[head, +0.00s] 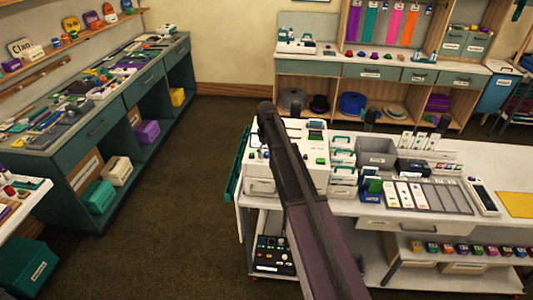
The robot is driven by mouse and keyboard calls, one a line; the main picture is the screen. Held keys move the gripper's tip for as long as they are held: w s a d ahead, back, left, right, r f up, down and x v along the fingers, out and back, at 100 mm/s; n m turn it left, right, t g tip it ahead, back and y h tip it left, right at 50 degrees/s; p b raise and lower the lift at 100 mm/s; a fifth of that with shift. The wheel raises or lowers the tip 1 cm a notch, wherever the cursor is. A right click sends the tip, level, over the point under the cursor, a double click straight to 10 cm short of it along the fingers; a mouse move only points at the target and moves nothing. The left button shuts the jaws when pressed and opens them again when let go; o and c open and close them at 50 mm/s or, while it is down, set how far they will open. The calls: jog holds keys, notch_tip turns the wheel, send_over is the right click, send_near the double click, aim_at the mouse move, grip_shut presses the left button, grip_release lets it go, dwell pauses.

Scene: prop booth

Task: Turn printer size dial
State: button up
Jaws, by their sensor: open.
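A white boxy machine (316,157) that looks like the printer stands at the left end of the white table. It has a small dark screen on top, a green part on its right and small dark and coloured controls on its left. My dark arm crosses in front of its middle and hides part of it. I cannot tell which control is the size dial or how it is turned. My gripper does not show; only the arm's links are visible.
The white table (350,207) also holds a grey bin (377,146), a grey tray with white cards (450,196) and a yellow sheet (515,204). A cluttered workbench (103,114) lines the left wall. A shelved counter (330,68) stands behind. Open floor (190,185) lies left of the table.

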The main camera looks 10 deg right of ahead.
grip_shut()
jog(key=shift+m, duration=0.4)
jog(key=m, duration=0.3)
jog(key=shift+m, duration=0.3)
jog(key=m, duration=0.4)
jog(key=shift+s+m, duration=0.1)
jog(key=shift+m, duration=0.2)
grip_release()
